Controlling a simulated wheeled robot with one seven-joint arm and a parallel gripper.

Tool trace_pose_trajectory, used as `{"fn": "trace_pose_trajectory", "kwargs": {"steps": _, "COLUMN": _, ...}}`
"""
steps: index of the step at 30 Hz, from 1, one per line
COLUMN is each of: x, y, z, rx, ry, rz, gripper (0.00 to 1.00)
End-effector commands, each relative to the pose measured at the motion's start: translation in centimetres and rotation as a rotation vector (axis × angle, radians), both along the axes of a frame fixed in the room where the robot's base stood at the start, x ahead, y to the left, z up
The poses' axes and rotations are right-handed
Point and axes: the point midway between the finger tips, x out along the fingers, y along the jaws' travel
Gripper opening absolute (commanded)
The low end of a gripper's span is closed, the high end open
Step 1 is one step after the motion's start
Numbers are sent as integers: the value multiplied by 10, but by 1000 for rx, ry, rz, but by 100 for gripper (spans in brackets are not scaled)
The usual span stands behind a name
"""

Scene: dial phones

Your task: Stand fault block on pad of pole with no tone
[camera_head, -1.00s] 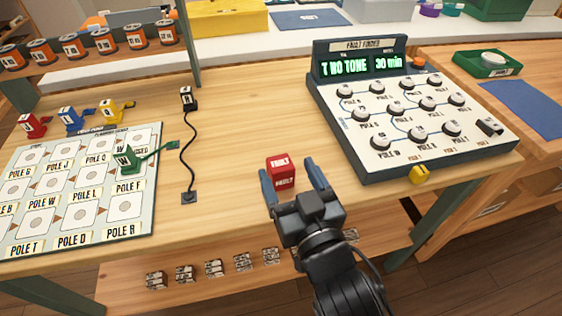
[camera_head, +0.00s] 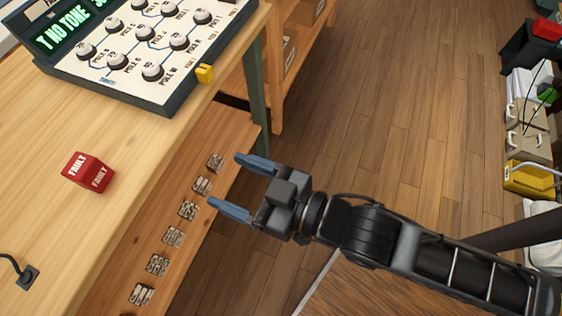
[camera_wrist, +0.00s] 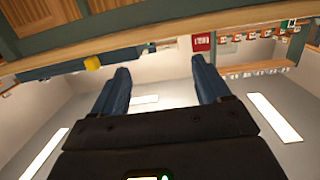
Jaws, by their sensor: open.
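The red fault block (camera_head: 88,172), with white FAULT labels, stands on the wooden bench top near its front edge. In the wrist view a red block (camera_wrist: 204,42) with a white mark shows beyond the fingers. My gripper (camera_head: 224,180) is open and empty, apart from the block and to its right, out past the bench's front edge. The fault finder (camera_head: 150,50) stands at the bench's far end; its partly cut-off green display (camera_head: 72,35) reads "T NO TONE". The board with the pole pads is out of the head view.
A yellow piece (camera_head: 205,74) sits at the fault finder's corner. A black cord socket (camera_head: 28,277) lies at lower left. The wooden floor (camera_head: 370,100) is open; cases (camera_head: 530,130) line the far right.

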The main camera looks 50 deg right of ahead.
Motion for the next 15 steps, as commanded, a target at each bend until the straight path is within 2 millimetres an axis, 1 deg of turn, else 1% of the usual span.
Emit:
{"fn": "trace_pose_trajectory", "kwargs": {"steps": 1, "x": -23, "y": -14, "z": -2, "rx": -4, "ry": 23, "rz": -24, "gripper": 76}}
{"fn": "trace_pose_trajectory", "kwargs": {"steps": 4, "x": -61, "y": -36, "z": 0, "rx": -9, "ry": 52, "rz": -67, "gripper": 76}}
{"fn": "trace_pose_trajectory", "kwargs": {"steps": 9, "x": -122, "y": -65, "z": 16, "rx": -18, "ry": 99, "rz": -142, "gripper": 76}}
{"fn": "trace_pose_trajectory", "kwargs": {"steps": 12, "x": -150, "y": -76, "z": 28, "rx": -25, "ry": 123, "rz": -180, "gripper": 76}}
{"fn": "trace_pose_trajectory", "kwargs": {"steps": 15, "x": -169, "y": -84, "z": 38, "rx": -31, "ry": 138, "rz": -208, "gripper": 76}}
